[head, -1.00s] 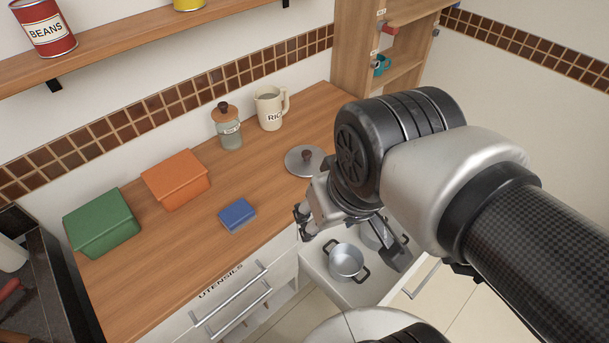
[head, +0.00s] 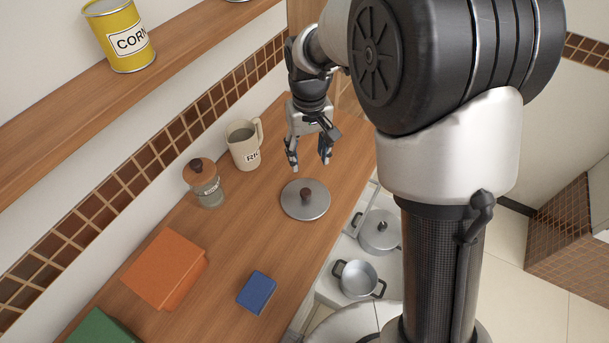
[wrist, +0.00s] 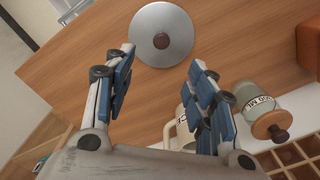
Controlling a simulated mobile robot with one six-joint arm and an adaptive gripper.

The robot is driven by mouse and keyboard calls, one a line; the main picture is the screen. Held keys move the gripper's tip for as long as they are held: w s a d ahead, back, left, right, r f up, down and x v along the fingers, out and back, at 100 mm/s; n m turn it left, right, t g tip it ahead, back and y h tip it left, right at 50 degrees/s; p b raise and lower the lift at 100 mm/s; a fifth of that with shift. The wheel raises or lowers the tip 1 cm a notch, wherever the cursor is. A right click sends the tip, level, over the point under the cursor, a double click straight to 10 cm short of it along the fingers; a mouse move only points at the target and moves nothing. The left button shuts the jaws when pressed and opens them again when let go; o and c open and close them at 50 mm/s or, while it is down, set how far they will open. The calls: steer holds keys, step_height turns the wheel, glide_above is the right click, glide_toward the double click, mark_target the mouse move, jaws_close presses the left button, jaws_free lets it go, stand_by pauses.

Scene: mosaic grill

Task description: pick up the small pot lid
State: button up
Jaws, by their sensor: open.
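The small pot lid (head: 305,200) is a round grey metal disc with a dark brown knob. It lies flat on the wooden counter. In the wrist view the lid (wrist: 161,34) is just beyond my fingertips, centred between the two fingers. My gripper (head: 309,166) is open and empty, pointing down above the counter, a little behind the lid in the head view. In the wrist view my gripper (wrist: 163,62) shows its blue-padded fingers spread apart, not touching the lid.
A beige rice mug (head: 243,145) and a glass jar (head: 205,184) stand left of my gripper. A blue box (head: 256,292) and an orange box (head: 164,268) lie nearer. An open drawer holds a pot (head: 357,279) and a lidded pot (head: 379,232).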

steer(key=b, duration=0.3)
glide_above(306, 191)
steer(key=f, duration=1)
steer(key=shift+s+d+f, duration=0.2)
steer(key=shift+s+f, duration=0.05)
steer(key=shift+f, duration=0.05)
steer(key=shift+w+a+f+b, duration=0.15)
steer(key=shift+f+b, duration=0.65)
steer(key=shift+f, duration=0.8)
steer(key=shift+w+a+f+b, duration=0.1)
steer(key=shift+f+b, duration=0.7)
steer(key=shift+f, duration=0.8)
steer(key=shift+c, duration=0.2)
jaws_close()
